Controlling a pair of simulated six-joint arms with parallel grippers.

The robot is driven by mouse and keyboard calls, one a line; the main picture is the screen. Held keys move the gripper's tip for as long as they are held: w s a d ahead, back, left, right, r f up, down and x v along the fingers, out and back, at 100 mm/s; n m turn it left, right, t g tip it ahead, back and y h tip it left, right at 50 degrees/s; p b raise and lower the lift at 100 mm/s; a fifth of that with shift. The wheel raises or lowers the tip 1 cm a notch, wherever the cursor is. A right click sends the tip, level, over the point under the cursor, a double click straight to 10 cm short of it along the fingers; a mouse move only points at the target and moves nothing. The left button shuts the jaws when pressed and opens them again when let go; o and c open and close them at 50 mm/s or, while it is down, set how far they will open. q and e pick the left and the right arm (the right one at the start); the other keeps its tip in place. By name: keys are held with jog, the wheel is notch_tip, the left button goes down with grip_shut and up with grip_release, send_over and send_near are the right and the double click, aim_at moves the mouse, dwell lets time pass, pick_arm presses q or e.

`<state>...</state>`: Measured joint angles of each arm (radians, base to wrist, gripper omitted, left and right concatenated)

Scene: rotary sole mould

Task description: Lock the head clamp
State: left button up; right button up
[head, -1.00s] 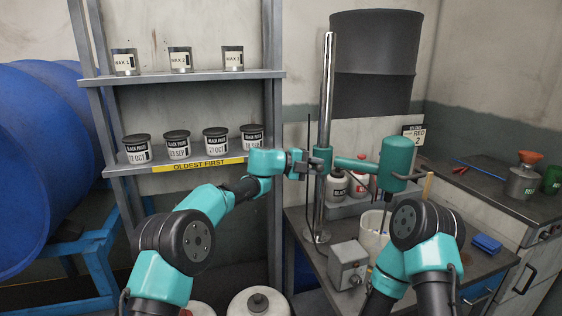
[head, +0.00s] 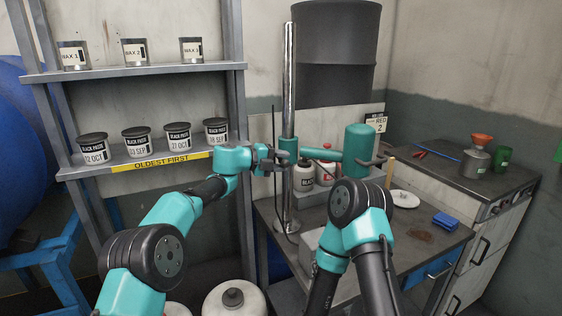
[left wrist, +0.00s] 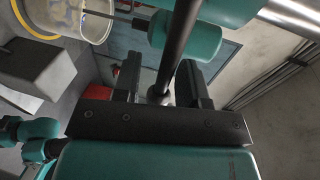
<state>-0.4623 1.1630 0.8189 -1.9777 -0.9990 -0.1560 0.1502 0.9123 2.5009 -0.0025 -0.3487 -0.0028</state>
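The teal mixer head (head: 357,152) hangs on a side arm from a teal collar (head: 288,149) on the chrome column (head: 289,85). My left gripper (head: 279,157) is beside the collar, on its left. In the left wrist view, the fingers of my left gripper (left wrist: 161,88) are apart. A dark rod (left wrist: 178,45) runs between them, with space visible on both sides. Teal parts lie just beyond the fingers. I cannot tell whether the rod is the clamp lever or whether a finger touches it.
A white pail (left wrist: 75,18) and a grey box (left wrist: 35,75) show in the left wrist view.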

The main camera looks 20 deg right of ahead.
pick_arm(q)
jog(key=a+r, duration=0.1)
jog(key=a, duration=0.7)
jog(key=a+r, duration=0.2)
jog(key=a, duration=0.7)
jog(key=shift+r, duration=0.25)
jog(key=shift+w, duration=0.1)
